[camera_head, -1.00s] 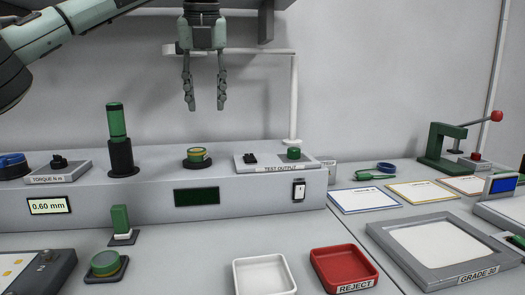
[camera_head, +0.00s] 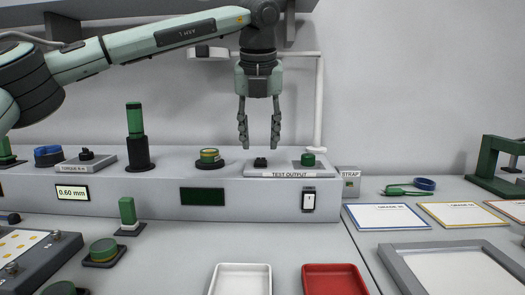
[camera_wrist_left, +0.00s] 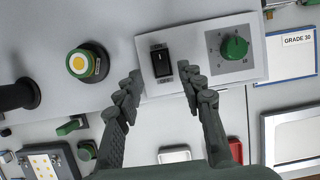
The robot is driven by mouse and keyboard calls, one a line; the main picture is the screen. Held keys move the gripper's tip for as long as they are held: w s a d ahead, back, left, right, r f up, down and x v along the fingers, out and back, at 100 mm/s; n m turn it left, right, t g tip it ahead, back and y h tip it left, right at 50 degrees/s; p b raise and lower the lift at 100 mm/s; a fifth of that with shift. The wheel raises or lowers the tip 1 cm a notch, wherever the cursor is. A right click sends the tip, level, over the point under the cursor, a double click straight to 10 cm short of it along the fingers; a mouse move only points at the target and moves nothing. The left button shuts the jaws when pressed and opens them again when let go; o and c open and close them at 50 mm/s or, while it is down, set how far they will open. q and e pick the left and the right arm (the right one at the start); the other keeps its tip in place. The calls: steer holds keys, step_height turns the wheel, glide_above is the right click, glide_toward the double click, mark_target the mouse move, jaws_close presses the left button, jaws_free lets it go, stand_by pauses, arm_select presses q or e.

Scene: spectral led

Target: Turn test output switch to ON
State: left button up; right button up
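The test output panel (camera_head: 285,173) is a pale plate on top of the grey console, labelled TEST OUTPUT. A small black switch (camera_head: 260,162) stands on its left part and a green knob (camera_head: 307,159) on its right part. In the left wrist view the black switch (camera_wrist_left: 162,62) sits just ahead of the fingertips. My left gripper (camera_head: 259,146) points down above the switch, fingers apart on either side in the picture. It looks open and empty, and contact with the switch cannot be made out. My right gripper is not in view.
A white post (camera_head: 319,100) rises behind the panel. A white rocker (camera_head: 308,200) is on the console's front. White (camera_head: 241,268) and red (camera_head: 334,268) trays lie in front.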

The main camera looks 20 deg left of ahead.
mark_target(261, 160)
arm_select(q)
steer(key=shift+x, duration=1.9)
steer(key=shift+d, duration=0.1)
jaws_close()
